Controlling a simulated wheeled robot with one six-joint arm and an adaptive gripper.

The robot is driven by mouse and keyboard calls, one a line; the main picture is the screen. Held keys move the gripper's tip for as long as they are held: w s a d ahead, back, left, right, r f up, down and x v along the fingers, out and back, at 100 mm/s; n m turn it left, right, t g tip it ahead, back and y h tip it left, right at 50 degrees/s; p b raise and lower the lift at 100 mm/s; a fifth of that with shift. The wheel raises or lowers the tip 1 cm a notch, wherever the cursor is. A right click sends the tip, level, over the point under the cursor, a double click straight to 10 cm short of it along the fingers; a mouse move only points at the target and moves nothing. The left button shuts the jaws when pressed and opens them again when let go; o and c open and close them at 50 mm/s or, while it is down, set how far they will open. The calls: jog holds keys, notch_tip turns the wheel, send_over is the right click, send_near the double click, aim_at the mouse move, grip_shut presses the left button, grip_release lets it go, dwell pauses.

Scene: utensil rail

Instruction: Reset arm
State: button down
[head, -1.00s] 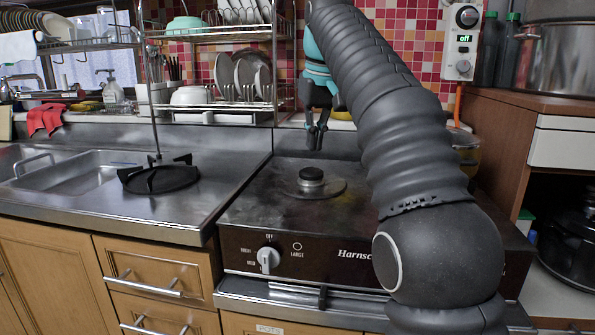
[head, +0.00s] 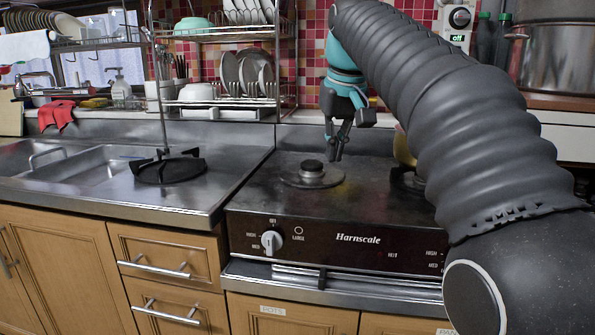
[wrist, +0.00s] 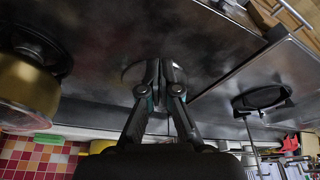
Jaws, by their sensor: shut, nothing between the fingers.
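My gripper (head: 336,155) is shut and empty. In the head view it points down over the back of the stove top (head: 262,190), just right of a round burner (head: 311,175). It also shows in the wrist view (wrist: 163,65), with its fingertips together in front of the dark stove top. My dark ribbed arm covers the right part of the stove in the head view.
A dish rack (head: 225,102) with plates stands behind the counter. A black pan support (head: 170,168) lies by the sink (head: 85,165). A large pot (head: 560,50) stands at right. In the wrist view, a yellowish pot (wrist: 28,90) is at left.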

jog(key=s+d+f+m+t, duration=0.1)
jog(key=s+d+f, duration=0.3)
jog(key=s+f, duration=0.9)
jog(key=s+d+f+m+t, duration=0.1)
jog(key=s+d+f, duration=0.4)
jog(key=s+f, duration=0.8)
jog(key=shift+f+m+h, duration=0.4)
jog(key=shift+f+m, duration=0.05)
jog(key=shift+m, duration=0.05)
